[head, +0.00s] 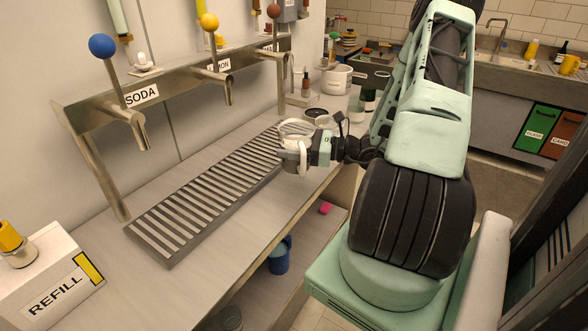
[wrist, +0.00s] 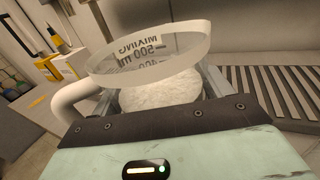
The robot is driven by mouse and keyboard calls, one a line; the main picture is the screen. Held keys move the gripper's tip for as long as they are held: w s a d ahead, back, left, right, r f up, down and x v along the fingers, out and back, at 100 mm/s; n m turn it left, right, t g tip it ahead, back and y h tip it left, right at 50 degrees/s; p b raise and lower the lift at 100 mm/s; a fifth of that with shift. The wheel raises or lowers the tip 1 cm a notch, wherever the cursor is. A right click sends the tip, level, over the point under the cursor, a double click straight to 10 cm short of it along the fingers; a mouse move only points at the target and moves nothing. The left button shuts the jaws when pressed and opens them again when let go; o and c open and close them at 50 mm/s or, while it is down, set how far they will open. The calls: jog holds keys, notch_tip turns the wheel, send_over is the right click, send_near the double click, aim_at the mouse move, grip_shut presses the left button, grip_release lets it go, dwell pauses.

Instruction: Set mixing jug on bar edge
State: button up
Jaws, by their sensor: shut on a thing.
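The mixing jug (wrist: 150,55) is a clear vessel with a pale handle and a "MIXING 500 ml" label, and it fills the middle of the wrist view. White contents show inside it. In the head view the jug (head: 296,128) is at my gripper (head: 292,155), near the drip grate's far right end. My gripper is shut on the jug; the fingers are mostly hidden in the wrist view. The bar top (head: 225,240) runs along below the taps, its edge on the right. I cannot tell whether the jug touches the bar.
The slatted drip grate (head: 205,195) lies along the bar. The soda tap (head: 130,120) and other taps stand behind it. A refill box (head: 50,275) is at front left. A white tub (head: 337,80) and bottles stand beyond. Bare bar lies along the right edge. A blue jug (head: 279,257) sits below.

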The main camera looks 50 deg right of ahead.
aim_at(292, 163)
jog(key=shift+a+f, duration=0.1)
jog(key=shift+f, duration=2.75)
jog(key=shift+f, duration=0.2)
jog(key=o, duration=1.5)
jog(key=shift+r, duration=0.1)
jog(key=b+v, duration=0.2)
jog(key=v, duration=1)
